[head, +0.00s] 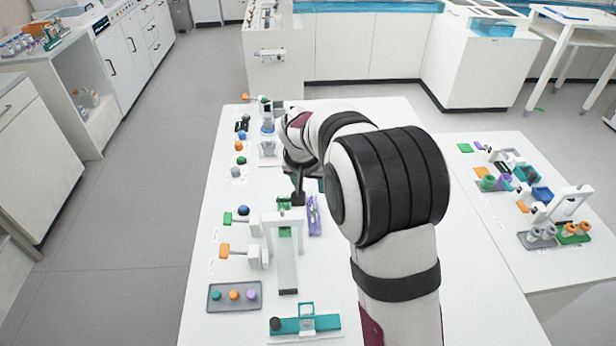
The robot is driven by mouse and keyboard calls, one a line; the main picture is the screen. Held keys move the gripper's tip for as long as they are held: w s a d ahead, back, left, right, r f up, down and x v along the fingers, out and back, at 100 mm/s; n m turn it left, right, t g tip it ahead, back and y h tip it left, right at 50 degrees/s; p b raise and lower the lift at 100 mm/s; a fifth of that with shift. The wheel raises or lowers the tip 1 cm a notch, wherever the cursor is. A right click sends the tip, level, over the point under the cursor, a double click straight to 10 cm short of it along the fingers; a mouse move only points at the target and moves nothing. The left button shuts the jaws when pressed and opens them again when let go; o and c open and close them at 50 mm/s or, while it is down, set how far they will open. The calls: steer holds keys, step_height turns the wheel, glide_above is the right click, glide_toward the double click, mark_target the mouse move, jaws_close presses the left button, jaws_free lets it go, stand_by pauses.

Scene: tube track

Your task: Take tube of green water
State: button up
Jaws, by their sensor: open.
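My gripper (298,196) is a dark end piece pointing down over the white table, in front of a light frame-like stand (284,216). It is open, with nothing visible held in it. A small green piece (284,203) is right beside the fingertips, to the left, and another green piece (285,232) shows inside the stand. I cannot tell whether either is the tube of green water; they are too small. A purple holder (314,217) stands just right of the gripper. My arm hides the table behind and to the right.
A grey tray (211,300) with several coloured caps lies front left. A teal slide device (298,325) is at the front. Orange and green levers line the left edge. A second table (485,215) at right holds racks and coloured blocks.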

mark_target(313, 201)
steer(key=x, duration=1.3)
steer(key=shift+w+r, duration=0.15)
steer(key=shift+w, duration=0.05)
jaws_close()
